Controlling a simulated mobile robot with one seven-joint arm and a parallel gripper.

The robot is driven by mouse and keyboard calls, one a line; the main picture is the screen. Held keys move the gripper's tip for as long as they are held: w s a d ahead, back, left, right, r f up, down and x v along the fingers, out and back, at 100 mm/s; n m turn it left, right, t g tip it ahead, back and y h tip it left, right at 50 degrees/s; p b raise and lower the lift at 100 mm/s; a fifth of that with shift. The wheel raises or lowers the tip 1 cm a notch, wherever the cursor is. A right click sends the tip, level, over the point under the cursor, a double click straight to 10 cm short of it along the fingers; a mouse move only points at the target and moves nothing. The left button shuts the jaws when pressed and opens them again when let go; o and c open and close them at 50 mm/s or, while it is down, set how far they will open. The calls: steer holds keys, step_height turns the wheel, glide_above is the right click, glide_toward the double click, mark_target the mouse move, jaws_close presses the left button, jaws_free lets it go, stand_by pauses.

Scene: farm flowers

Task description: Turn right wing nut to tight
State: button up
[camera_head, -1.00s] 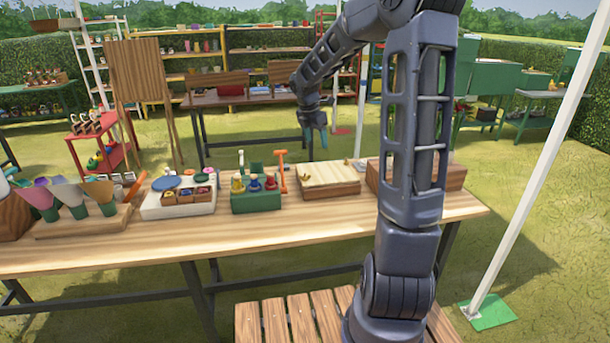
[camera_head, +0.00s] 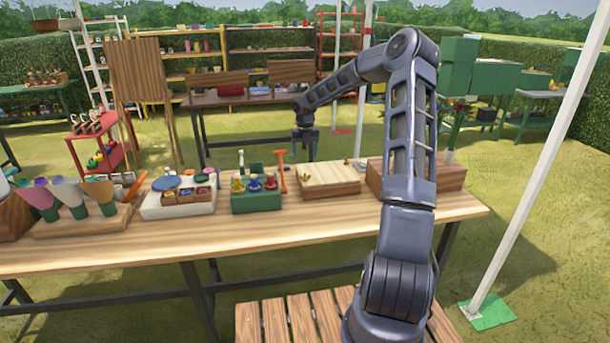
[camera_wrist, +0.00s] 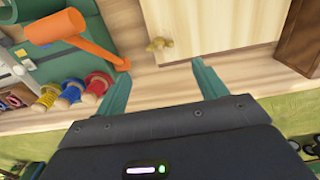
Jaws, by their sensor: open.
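A pale wooden press board (camera_head: 325,176) on a darker wooden base lies on the table. In the wrist view its light top (camera_wrist: 215,25) fills the upper middle. A small brass wing nut (camera_wrist: 158,44) sits near the board's left edge there. Small brass pieces (camera_head: 359,163) show at the board's far right in the head view; which one is the right wing nut I cannot tell. My gripper (camera_head: 306,152) hangs beyond the board in the head view. In the wrist view my gripper (camera_wrist: 163,87) is open and empty, its fingers apart below the wing nut, not around it.
An orange-headed hammer (camera_wrist: 58,26) and several ribbon spools (camera_wrist: 72,88) lie left of the board. A brown wooden box (camera_head: 450,174) stands right of the board. The table front (camera_head: 240,236) is clear.

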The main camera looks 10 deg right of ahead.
mark_target(305, 178)
step_height(305, 178, down, 11)
steer(key=shift+r, duration=0.1)
stand_by(0.4)
steer(key=c, duration=1)
